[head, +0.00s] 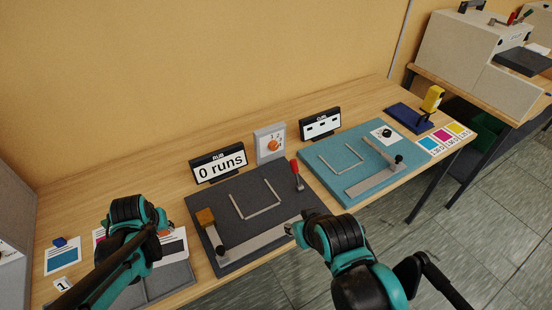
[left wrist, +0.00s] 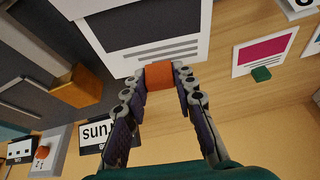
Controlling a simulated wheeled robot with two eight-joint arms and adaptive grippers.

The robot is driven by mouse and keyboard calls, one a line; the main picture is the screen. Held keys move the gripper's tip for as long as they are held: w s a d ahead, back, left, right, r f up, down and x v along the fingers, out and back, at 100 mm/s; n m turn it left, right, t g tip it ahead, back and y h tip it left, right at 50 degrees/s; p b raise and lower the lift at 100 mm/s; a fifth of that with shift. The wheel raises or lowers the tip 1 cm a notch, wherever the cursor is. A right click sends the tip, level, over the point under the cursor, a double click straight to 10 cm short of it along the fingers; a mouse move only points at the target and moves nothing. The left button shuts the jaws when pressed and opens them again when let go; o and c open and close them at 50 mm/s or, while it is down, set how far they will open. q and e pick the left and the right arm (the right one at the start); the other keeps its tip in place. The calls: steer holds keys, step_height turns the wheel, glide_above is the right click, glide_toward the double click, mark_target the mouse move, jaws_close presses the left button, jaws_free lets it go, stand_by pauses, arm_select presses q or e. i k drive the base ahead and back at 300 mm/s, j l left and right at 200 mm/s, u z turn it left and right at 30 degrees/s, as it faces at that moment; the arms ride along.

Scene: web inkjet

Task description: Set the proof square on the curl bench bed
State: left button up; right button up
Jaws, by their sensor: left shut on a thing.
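The proof square (head: 174,247) is a white card with a dark panel and text lines; it also shows in the left wrist view (left wrist: 150,30). An orange block (left wrist: 160,76) lies at its edge, between the fingers of my left gripper (left wrist: 160,84). That gripper (head: 160,230) is shut on the block, above the grey tray at the lower left.
The dark bench (head: 235,190) with a "0 runs" sign (head: 219,164) stands between tray and teal bench. A metal bar (head: 262,240) and a wooden block (head: 205,217) lie on its front. A red-handled lever (head: 297,175) stands at its right edge.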

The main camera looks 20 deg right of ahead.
mark_target(340, 159)
steer(key=l+u, duration=0.15)
steer(key=u, duration=0.25)
steer(key=l+u, duration=0.15)
steer(key=u, duration=0.25)
steer(key=l+u, duration=0.15)
steer(key=u, duration=0.2)
steer(key=k+l+u, duration=0.2)
steer(key=u, duration=0.25)
steer(key=k+l+u, duration=0.25)
steer(key=u, duration=0.25)
steer(key=k+l+u, duration=0.15)
steer(key=u, duration=0.3)
steer(key=k+l+z, duration=0.1)
steer(key=k, duration=0.3)
steer(key=k+l, duration=0.2)
steer(key=k, duration=0.15)
steer(key=k+l+z, duration=0.1)
steer(key=z, duration=0.35)
steer(key=k+l+z, duration=0.15)
steer(key=z, duration=0.3)
steer(key=k+l+z, duration=0.1)
steer(key=z, duration=0.3)
steer(key=l+z, duration=0.25)
steer(key=z, duration=0.2)
steer(key=i+l+z, duration=0.1)
steer(key=l+z, duration=0.25)
steer(key=i+l+z, duration=0.1)
steer(key=l+z, duration=0.25)
steer(key=i, duration=0.2)
